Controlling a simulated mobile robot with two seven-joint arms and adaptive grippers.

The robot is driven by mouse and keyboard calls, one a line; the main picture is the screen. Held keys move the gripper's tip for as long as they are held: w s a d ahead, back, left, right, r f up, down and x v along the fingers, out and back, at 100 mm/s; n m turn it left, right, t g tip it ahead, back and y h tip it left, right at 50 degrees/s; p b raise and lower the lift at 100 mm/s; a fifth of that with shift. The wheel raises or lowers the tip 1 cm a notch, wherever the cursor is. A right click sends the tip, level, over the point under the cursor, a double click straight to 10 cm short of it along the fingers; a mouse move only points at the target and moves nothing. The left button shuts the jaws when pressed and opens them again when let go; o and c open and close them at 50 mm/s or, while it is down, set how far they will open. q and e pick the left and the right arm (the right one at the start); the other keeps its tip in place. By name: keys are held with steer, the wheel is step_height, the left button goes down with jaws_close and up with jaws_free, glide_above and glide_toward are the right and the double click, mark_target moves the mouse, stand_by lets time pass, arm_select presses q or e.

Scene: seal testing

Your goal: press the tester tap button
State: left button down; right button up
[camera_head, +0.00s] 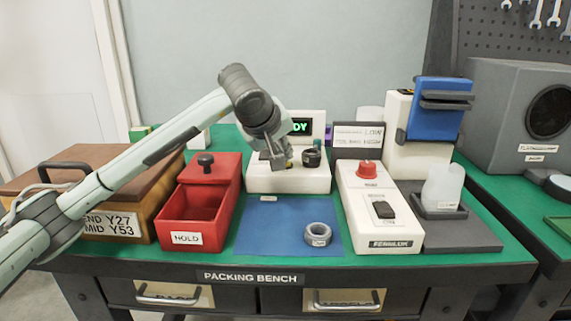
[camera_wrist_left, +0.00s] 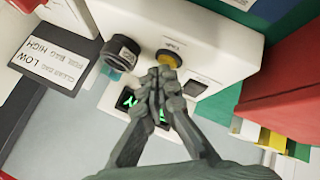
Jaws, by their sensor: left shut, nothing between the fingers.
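The tester is a white unit (camera_head: 262,182) at the back centre of the bench, with a lit green display (camera_head: 300,127) and a dark round cup (camera_head: 312,157). In the left wrist view, its face shows a round yellow button (camera_wrist_left: 170,58) with a small label and a black square button (camera_wrist_left: 195,88). My left gripper (camera_head: 280,163) is shut and empty over the tester. In the left wrist view its fingertips (camera_wrist_left: 160,73) overlap the lower edge of the yellow button; whether they touch cannot be told. My right gripper is out of view.
A red HOLD bin (camera_head: 188,245) stands left of a blue mat (camera_head: 270,240) with a grey ring (camera_head: 318,235) on it. A white box with a red knob (camera_head: 367,168) stands right. A sign (camera_head: 357,150) stands behind, near the tester.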

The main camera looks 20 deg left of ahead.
arm_select(q)
steer(key=shift+f, duration=0.25)
steer(key=shift+r, duration=0.1)
stand_by(0.3)
steer(key=shift+r+p, duration=0.3)
steer(key=shift+r, duration=0.4)
steer(key=shift+r+p, duration=1.55)
steer(key=shift+r, duration=1)
steer(key=shift+s+f, duration=0.1)
